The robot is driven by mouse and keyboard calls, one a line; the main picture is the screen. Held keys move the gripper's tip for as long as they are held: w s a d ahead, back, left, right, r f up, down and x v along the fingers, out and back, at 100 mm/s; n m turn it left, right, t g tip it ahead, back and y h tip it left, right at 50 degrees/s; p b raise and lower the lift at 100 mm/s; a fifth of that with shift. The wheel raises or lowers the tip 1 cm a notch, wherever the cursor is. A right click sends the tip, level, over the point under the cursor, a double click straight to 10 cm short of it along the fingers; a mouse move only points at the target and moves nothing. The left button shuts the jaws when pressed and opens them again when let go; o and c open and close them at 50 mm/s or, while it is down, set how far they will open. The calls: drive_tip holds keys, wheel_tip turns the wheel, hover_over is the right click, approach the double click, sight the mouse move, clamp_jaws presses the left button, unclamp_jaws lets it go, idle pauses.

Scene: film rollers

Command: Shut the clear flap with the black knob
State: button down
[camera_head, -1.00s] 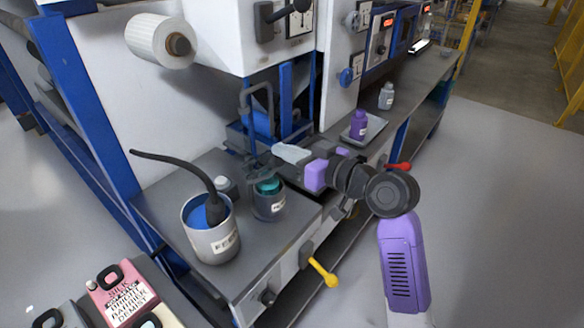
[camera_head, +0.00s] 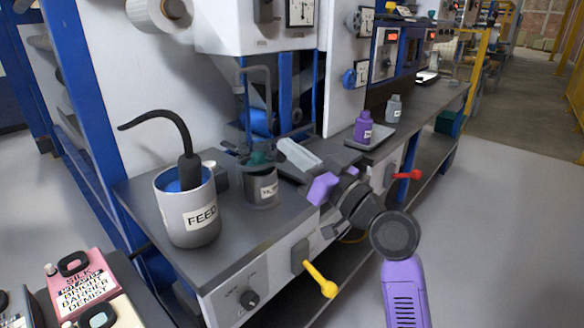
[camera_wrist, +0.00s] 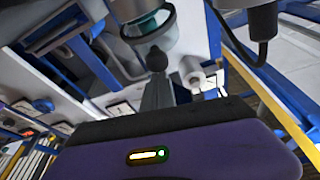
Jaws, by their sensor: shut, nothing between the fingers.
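A pale, see-through panel (camera_head: 299,155), which looks like the clear flap, stands tilted above the bench in front of the blue rollers. My gripper (camera_head: 286,170) is shut and empty, reaching in from the right just below and beside this panel. I cannot tell if they touch. In the wrist view my shut fingers (camera_wrist: 157,88) point up the picture. A small dark rounded piece (camera_wrist: 156,59) shows at their tips; it may be the black knob, but I cannot be sure. No knob can be made out in the head view.
A jar with a teal top (camera_head: 262,187) stands close to my gripper. A FEED can (camera_head: 188,215) with a black hose is to its left. A purple bottle (camera_head: 363,127) sits on a tray at right. Yellow (camera_head: 320,281) and red (camera_head: 407,175) handles stick out from the bench front.

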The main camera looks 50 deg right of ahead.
drive_tip(key=f+b, duration=0.1)
drive_tip(key=b, duration=0.2)
drive_tip(key=f+t+b, duration=0.1)
drive_tip(key=b, duration=0.2)
drive_tip(key=s+f+t+b, duration=0.1)
drive_tip(key=b, duration=0.2)
drive_tip(key=shift+f, duration=0.25)
drive_tip(key=shift+t+b, duration=0.3)
drive_tip(key=shift+b, duration=0.25)
